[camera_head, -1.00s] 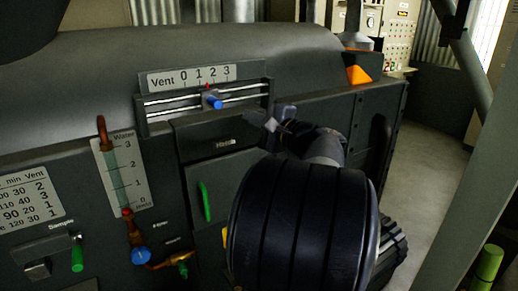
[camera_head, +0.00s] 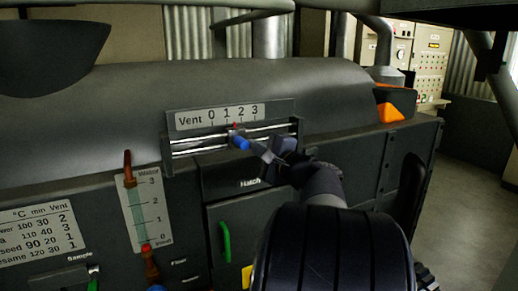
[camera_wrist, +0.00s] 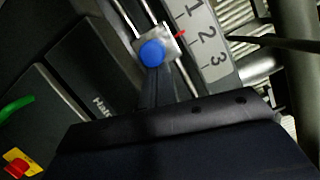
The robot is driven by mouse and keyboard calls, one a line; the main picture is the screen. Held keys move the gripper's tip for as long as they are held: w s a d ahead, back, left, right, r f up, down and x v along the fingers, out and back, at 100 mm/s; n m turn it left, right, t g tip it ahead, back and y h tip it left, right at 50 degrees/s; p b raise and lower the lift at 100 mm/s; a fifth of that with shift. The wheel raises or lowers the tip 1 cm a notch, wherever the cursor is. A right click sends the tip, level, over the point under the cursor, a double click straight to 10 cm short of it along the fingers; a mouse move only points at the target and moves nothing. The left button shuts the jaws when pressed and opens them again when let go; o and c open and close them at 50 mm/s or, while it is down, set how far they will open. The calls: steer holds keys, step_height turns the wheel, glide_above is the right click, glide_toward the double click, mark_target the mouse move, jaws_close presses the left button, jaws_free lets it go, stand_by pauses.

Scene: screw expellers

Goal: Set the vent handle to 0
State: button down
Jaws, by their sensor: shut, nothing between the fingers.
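The vent handle is a blue knob (camera_head: 239,142) on a small metal slider block on two horizontal rails (camera_head: 190,144). It also shows in the wrist view (camera_wrist: 152,53). Its red pointer (camera_head: 235,125) stands between 1 and 2, seemingly nearer 2, under the white vent scale (camera_head: 220,115) marked 0 to 3. My gripper (camera_head: 257,150) is shut and empty, its tips just right of the knob. In the wrist view the fingers (camera_wrist: 160,75) reach up to the slider block; I cannot tell whether they touch it.
Below the rails is the hatch panel with a green handle (camera_head: 225,241). A water gauge (camera_head: 139,207) with a copper pipe stands to the left. An orange piece (camera_head: 389,112) lies to the right. The rails left of the knob are clear.

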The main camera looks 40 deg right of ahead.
steer(key=w+a+b, duration=0.1)
steer(key=a+b, duration=0.2)
steer(key=a, duration=0.3)
steer(key=shift+w, duration=0.2)
steer(key=shift+s, duration=0.15)
steer(key=s+b, duration=0.2)
steer(key=s, duration=0.8)
steer(key=shift+s+f, duration=0.3)
steer(key=shift+f, duration=0.1)
steer(key=shift+w, duration=0.1)
steer(key=w+p, duration=0.1)
steer(key=w, duration=0.8)
steer(key=shift+w+r, duration=0.35)
steer(key=shift+r, duration=0.05)
